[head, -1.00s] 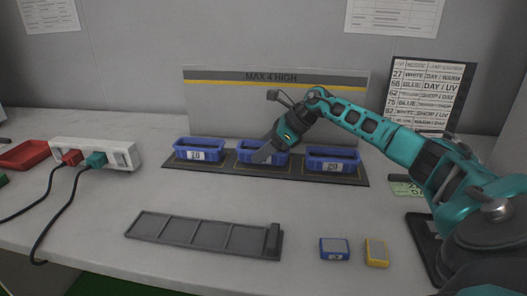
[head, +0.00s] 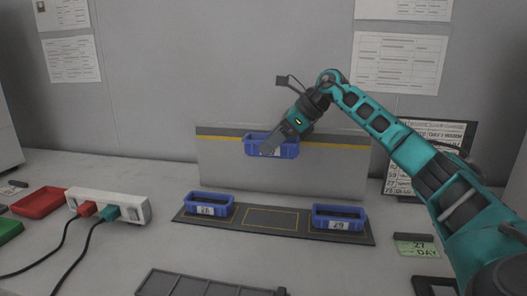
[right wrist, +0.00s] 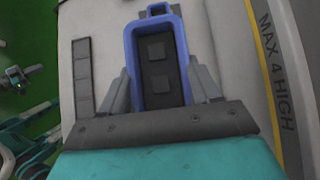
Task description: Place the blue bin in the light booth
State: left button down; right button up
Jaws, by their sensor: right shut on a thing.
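My right gripper (head: 272,143) is shut on a blue bin (head: 288,151) and holds it in the air, in front of the low back panel. In the right wrist view the bin's blue rim (right wrist: 131,62) lies between the two grey fingers (right wrist: 162,90), and its dark inside shows two square patches. Two more blue bins stand on the dark mat (head: 242,227): a left one (head: 209,205) and a right one (head: 339,217). A dark gripper-like part, seemingly my left gripper (right wrist: 15,79), shows small at the wrist view's left edge. I cannot identify the light booth.
The back panel (head: 225,170) has a yellow stripe. A white power strip (head: 108,204) with cables and a red tray (head: 39,202) are at left. A grey divided tray (head: 205,286) lies in front. A green card (head: 416,249) and a printed board (head: 398,180) are at right.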

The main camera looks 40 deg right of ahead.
jog(key=shift+r, duration=0.35)
jog(key=shift+a, duration=0.1)
